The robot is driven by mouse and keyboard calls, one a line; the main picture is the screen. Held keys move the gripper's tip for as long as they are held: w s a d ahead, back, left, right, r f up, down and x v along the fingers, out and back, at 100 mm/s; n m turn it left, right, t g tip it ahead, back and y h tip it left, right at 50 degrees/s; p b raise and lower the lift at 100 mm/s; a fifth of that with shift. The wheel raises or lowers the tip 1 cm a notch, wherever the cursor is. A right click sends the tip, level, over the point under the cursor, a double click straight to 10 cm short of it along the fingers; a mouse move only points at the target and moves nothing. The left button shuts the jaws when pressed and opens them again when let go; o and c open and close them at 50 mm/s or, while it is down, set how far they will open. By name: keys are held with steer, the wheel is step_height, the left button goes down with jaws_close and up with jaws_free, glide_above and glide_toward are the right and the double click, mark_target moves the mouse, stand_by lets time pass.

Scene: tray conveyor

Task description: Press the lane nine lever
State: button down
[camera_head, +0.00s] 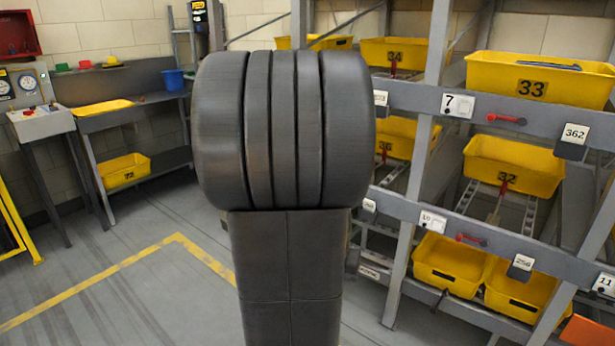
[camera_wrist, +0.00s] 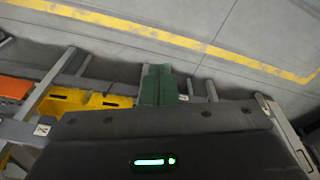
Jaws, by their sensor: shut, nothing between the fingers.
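In the head view, one red lever (camera_head: 507,120) sits on the upper rack beam beside a plate reading 7 (camera_head: 457,105). A second red lever (camera_head: 472,239) sits on the lower beam beside a plate that looks like 10 (camera_head: 432,221). Another small plate (camera_head: 369,205) farther left on that beam is too small to read. I see no plate clearly reading 9; my arm covers part of the rack. In the wrist view, my gripper (camera_wrist: 160,86) shows as shut greenish fingers beyond its dark housing, touching nothing that I can see.
The rack holds several yellow bins, such as bin 33 (camera_head: 540,80) and bin 32 (camera_head: 513,165). The floor with a yellow line (camera_head: 110,272) is clear at front left.

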steer(key=w+d+f+m+g, duration=0.1)
steer(key=w+f+m+g, duration=0.2)
steer(key=w, duration=0.2)
steer(key=shift+w+h, duration=0.15)
steer(key=shift+h, duration=0.25)
